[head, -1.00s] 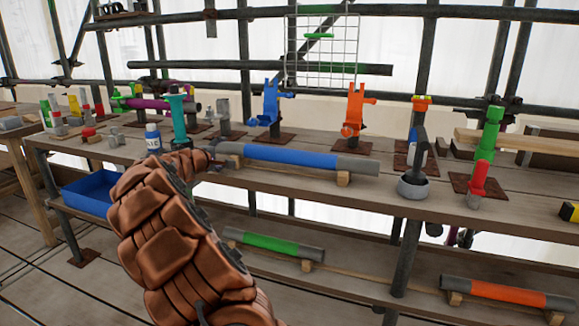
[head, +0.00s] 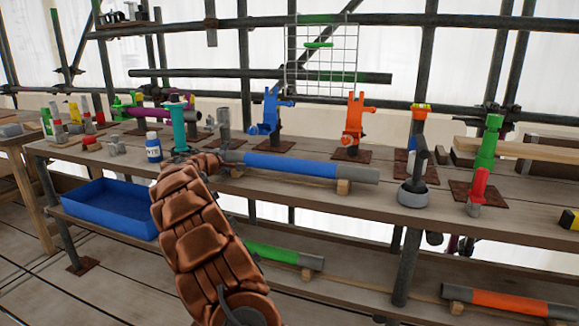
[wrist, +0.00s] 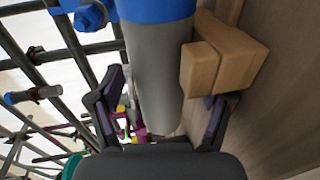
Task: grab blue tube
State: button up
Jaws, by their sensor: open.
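The blue tube (head: 295,165) is a grey pipe with a blue middle band. It lies across small wooden blocks on the upper shelf. In the wrist view its blue band (wrist: 155,8) is at the top and its grey end (wrist: 160,70) points down toward my gripper (wrist: 172,88). My gripper is open, with one finger on each side of the grey end and a gap visible on the left. A wooden support block (wrist: 225,52) is close to the right finger. In the head view my gripper is at the tube's left end, mostly hidden by my arm.
A green-banded tube (head: 270,250) and an orange-banded tube (head: 500,300) lie on the lower shelf. A blue tray (head: 105,215) is at the left. A white bottle (head: 153,150) and teal stand (head: 179,125) are near my gripper. Blue and orange clamps (head: 354,125) stand behind the tube.

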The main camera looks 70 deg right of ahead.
jog(key=shift+d, duration=0.25)
grip_shut()
dwell(0.6)
